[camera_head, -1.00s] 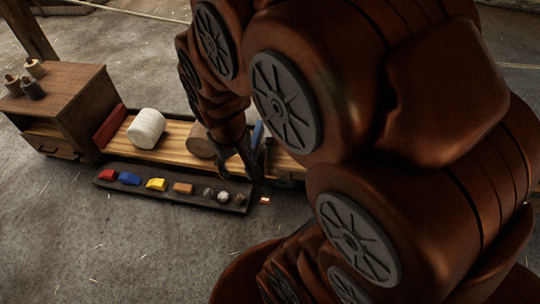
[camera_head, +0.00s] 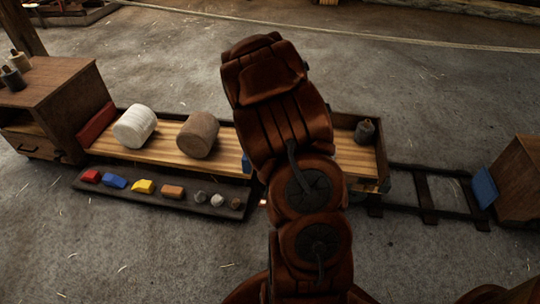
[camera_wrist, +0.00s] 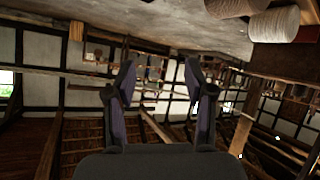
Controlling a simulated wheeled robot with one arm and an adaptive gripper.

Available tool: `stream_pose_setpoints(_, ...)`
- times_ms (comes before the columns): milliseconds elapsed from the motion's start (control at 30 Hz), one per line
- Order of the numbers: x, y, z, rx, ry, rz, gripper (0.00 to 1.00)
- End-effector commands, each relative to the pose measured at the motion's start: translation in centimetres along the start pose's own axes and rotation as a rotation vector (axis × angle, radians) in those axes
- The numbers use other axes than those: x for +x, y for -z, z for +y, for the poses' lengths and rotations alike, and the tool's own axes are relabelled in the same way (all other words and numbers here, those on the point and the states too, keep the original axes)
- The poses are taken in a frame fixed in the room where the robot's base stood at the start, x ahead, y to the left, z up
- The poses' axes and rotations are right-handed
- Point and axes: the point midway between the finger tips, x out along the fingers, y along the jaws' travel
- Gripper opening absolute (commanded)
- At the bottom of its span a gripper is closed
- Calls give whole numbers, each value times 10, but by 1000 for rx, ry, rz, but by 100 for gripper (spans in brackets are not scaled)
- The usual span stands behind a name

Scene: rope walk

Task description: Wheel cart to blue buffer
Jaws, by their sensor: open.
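The blue buffer (camera_head: 485,187) is a blue plate on a wooden box at the rails' right end, apart from the cart by a stretch of bare track. My gripper (camera_wrist: 160,95) is open and empty in the wrist view, clear of the cart; my arm hides it in the head view.
The plank bed (camera_head: 165,144) holds a white spool (camera_head: 135,126) and a brown spool (camera_head: 198,134). A red plate (camera_head: 96,125) and cabinet (camera_head: 80,105) stand at its left. A dark tray (camera_head: 225,211) of small coloured pieces lies in front. The rails (camera_head: 425,192) are clear.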

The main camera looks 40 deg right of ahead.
Motion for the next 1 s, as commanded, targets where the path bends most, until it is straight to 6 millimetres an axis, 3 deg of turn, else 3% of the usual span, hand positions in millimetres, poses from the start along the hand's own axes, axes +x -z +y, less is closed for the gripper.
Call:
stream_pose_setpoints(33,21,-28,1,8,4,30,54)
stream_pose_setpoints(200,58,-70,6,46,31,172,54)
stream_pose_setpoints(600,95,-148,6,157,90,449,54)
stream_pose_setpoints(800,96,-165,7,200,103,535,54)
stream_pose_setpoints(1000,99,-162,7,207,106,557,54)
